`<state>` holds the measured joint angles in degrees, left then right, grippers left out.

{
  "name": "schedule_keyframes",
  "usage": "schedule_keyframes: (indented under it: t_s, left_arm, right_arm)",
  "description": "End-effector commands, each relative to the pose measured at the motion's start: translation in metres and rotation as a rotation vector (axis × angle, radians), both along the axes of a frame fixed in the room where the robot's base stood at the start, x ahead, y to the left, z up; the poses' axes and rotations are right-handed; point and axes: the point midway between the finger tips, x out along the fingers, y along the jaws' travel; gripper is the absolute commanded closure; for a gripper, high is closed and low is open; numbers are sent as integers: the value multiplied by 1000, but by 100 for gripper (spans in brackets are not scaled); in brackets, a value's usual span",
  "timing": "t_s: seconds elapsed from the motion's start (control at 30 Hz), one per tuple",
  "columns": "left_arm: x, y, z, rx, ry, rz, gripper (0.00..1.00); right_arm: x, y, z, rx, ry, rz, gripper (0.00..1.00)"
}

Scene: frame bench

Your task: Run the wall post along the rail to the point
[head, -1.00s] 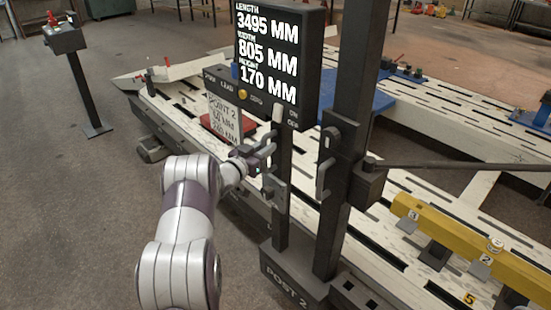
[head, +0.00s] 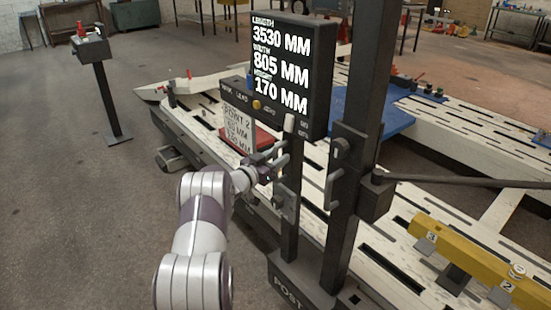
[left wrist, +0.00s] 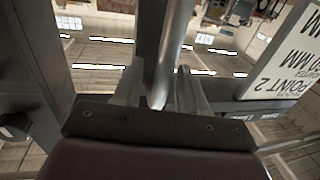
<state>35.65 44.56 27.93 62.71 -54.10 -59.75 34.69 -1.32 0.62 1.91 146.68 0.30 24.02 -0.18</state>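The wall post (head: 350,180) is a dark upright on a base marked POST. Its display (head: 292,70) reads length 3530 MM, width 805 MM, height 170 MM. A card (head: 238,130) headed POINT 2 is fixed beside the display; its figures are too small to read surely. My left gripper (head: 270,165) is at the post's near side, below the display. In the left wrist view its fingers (left wrist: 160,95) are shut around a round metal bar (left wrist: 172,45), which looks like the post's handle. The rail is not clearly visible. My right gripper is out of view.
The pale slotted frame bench (head: 440,125) stretches behind the post. A yellow numbered beam (head: 465,255) lies at the right, and a blue plate (head: 395,122) lies on the bench. A pedestal (head: 105,85) stands at the far left. The floor at the left is clear.

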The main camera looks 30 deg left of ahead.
Motion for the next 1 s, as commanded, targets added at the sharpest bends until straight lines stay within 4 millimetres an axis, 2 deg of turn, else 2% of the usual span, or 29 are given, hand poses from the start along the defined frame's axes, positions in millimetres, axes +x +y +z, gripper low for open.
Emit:
schedule_keyframes:
  t_s: [0.27,0.37,0.6,0.7,0.83,1.0]
  left_arm:
    - [-4,1,0,0,0,2,58]
    - [-22,5,1,-1,0,4,58]
    - [-87,15,1,-1,0,4,58]
    - [-107,17,0,0,1,3,58]
    - [-122,19,0,-1,1,1,58]
    - [-126,19,0,1,0,0,58]
  right_arm:
    - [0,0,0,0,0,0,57]
    - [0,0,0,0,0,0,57]
    - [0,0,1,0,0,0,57]
    - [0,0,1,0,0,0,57]
    - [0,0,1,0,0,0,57]
    - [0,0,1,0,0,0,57]
